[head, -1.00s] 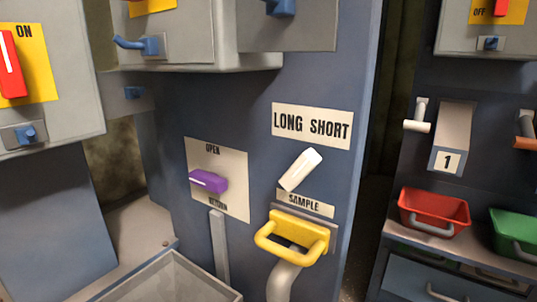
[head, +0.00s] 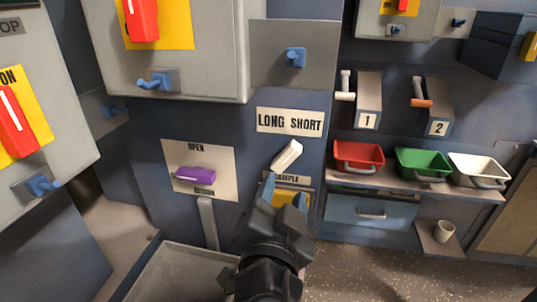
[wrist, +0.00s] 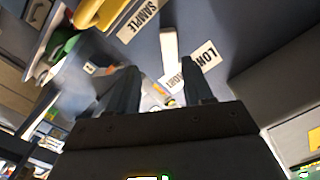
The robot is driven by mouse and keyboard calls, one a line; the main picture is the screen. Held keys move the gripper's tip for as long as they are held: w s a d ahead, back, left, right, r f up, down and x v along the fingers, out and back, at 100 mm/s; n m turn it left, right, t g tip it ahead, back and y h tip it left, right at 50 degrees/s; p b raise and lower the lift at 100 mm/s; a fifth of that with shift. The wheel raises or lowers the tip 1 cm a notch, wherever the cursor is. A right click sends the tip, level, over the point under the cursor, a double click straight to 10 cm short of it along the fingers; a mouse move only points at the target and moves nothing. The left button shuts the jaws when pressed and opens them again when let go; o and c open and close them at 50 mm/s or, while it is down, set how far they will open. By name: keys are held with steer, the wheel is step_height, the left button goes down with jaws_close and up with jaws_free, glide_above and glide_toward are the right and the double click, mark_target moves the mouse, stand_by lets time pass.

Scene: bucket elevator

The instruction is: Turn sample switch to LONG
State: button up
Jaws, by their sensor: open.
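The white sample switch (head: 286,155) is on the blue panel, its upper end tilted right, towards SHORT. The LONG SHORT label (head: 290,122) is above it and the SAMPLE label is below it, partly covered by my gripper. My gripper (head: 285,190) is open and empty, just below the switch in the head view. In the wrist view the switch (wrist: 169,45) shows beyond the fingertips (wrist: 160,68), roughly in line with the gap between them. It is not between the fingers, and I see no contact.
A yellow handle (wrist: 97,14) is close below the switch, mostly hidden by my gripper in the head view. A purple lever (head: 195,174) is to the left. A grey box (head: 175,60) juts out at upper left. Red (head: 358,157) and green bins stand on the right.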

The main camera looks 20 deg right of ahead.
mark_target(287, 159)
steer(key=shift+m+h, duration=0.3)
steer(key=shift+m, duration=0.2)
steer(key=x, duration=0.2)
steer(key=r+x, duration=0.1)
steer(key=x, duration=0.2)
steer(key=p+x, duration=0.1)
steer(key=x, duration=0.1)
steer(key=shift+w+a+r, duration=0.15)
steer(key=shift+w+r, duration=0.2)
steer(key=shift+w, duration=0.05)
jaws_close()
